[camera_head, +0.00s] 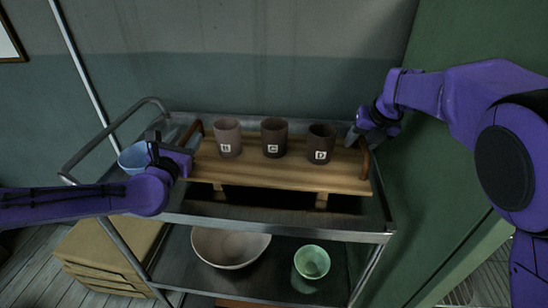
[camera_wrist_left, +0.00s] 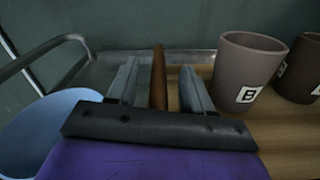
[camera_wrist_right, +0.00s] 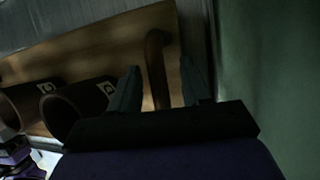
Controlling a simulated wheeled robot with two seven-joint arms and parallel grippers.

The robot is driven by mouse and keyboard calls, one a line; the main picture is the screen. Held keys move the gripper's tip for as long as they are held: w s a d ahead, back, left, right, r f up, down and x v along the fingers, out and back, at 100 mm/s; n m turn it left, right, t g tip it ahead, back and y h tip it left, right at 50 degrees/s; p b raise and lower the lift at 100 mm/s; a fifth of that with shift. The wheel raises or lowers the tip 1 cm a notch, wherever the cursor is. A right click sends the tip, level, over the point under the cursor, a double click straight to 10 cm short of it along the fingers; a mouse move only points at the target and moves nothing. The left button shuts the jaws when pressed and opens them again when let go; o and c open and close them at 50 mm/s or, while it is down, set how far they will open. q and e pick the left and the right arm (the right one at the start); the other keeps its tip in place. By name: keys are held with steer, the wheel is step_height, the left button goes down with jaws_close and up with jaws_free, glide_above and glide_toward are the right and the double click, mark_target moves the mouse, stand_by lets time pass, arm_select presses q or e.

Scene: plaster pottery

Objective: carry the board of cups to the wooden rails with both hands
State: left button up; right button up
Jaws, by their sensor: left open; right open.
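The wooden board (camera_head: 280,175) lies on the upper shelf of a metal cart and bears three cups: a mauve-brown cup (camera_head: 228,138), a dark brown cup (camera_head: 274,138) and a darker cup (camera_head: 320,144), each with a white label. My left gripper (camera_wrist_left: 158,85) is open, its fingers on either side of the board's left handle (camera_wrist_left: 158,75). My right gripper (camera_wrist_right: 160,88) is open, its fingers on either side of the right handle (camera_wrist_right: 155,70). Two pale wooden pieces (camera_head: 321,201) show under the board's front edge; I cannot tell whether they are rails or feet.
A blue bowl (camera_head: 133,157) stands close by my left gripper. A cream bowl (camera_head: 230,246) and a green cup (camera_head: 311,262) stand on the lower shelf. The cart's tube handle (camera_head: 112,130) rises at left. A green wall (camera_head: 470,40) is close at right.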

arm_select(q)
steer(key=shift+w+f, duration=0.15)
steer(key=shift+w, duration=0.5)
arm_select(e)
steer(key=shift+w+f, duration=0.35)
steer(key=shift+f, duration=0.2)
arm_select(q)
steer(key=shift+s, duration=0.1)
steer(key=shift+c, duration=0.6)
arm_select(e)
steer(key=shift+s+r, duration=0.1)
steer(key=shift+s, duration=0.05)
steer(key=shift+c, duration=0.5)
arm_select(q)
jaws_close()
arm_select(e)
jaws_close()
